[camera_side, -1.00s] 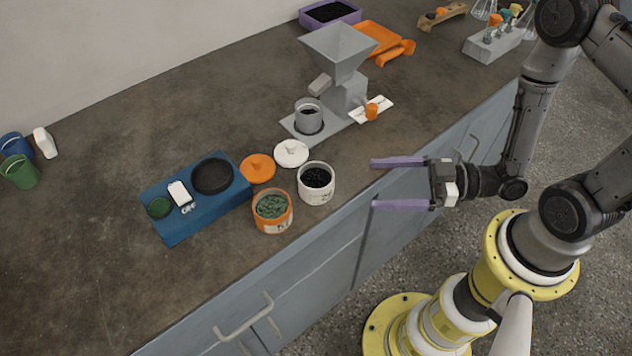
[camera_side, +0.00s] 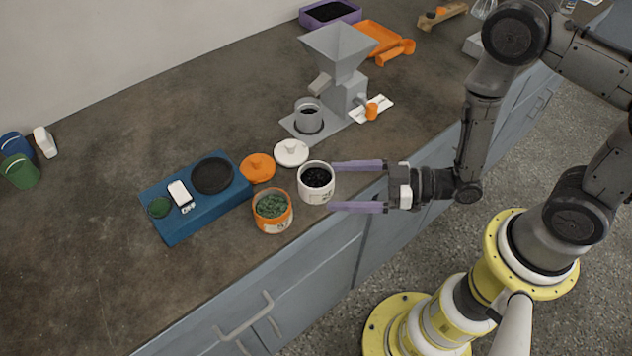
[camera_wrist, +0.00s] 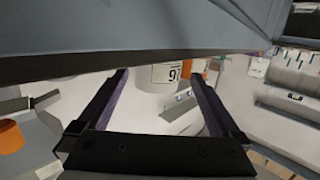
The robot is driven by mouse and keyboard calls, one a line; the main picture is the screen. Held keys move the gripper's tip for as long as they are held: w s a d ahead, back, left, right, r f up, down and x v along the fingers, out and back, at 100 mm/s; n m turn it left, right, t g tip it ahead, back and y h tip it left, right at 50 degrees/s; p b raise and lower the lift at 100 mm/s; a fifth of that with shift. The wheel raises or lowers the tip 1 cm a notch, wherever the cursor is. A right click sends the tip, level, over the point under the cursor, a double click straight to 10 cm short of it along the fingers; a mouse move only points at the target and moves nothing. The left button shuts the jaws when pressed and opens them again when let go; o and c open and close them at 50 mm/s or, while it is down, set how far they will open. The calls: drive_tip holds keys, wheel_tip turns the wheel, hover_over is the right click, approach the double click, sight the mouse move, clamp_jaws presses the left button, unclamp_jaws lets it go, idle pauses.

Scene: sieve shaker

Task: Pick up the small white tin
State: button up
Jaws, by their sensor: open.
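The small white tin (camera_side: 319,192) stands upright and open-topped near the counter's front edge, with dark contents inside. My gripper (camera_side: 357,186) is open and level, its two purple fingers pointing left at the tin. The fingertips are close to the tin's right side; I cannot tell whether they touch it. In the wrist view my gripper's fingers (camera_wrist: 160,82) are spread, and the white tin with a dark-marked label (camera_wrist: 158,75) shows between and beyond them. A white lid (camera_side: 291,153) lies on the counter just behind the tin.
An orange tin (camera_side: 272,218) with green contents stands left of the white tin, an orange lid (camera_side: 257,168) behind it. A blue scale (camera_side: 212,214) sits farther left. A grey hopper machine (camera_side: 343,75) stands behind. The counter's left front is clear.

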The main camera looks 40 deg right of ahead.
sight(316, 184)
drive_tip(key=shift+x, duration=2.8)
drive_tip(key=shift+w+d, duration=0.1)
drive_tip(key=shift+c, duration=0.3)
drive_tip(key=c, duration=1.2)
drive_tip(key=shift+r, duration=0.1)
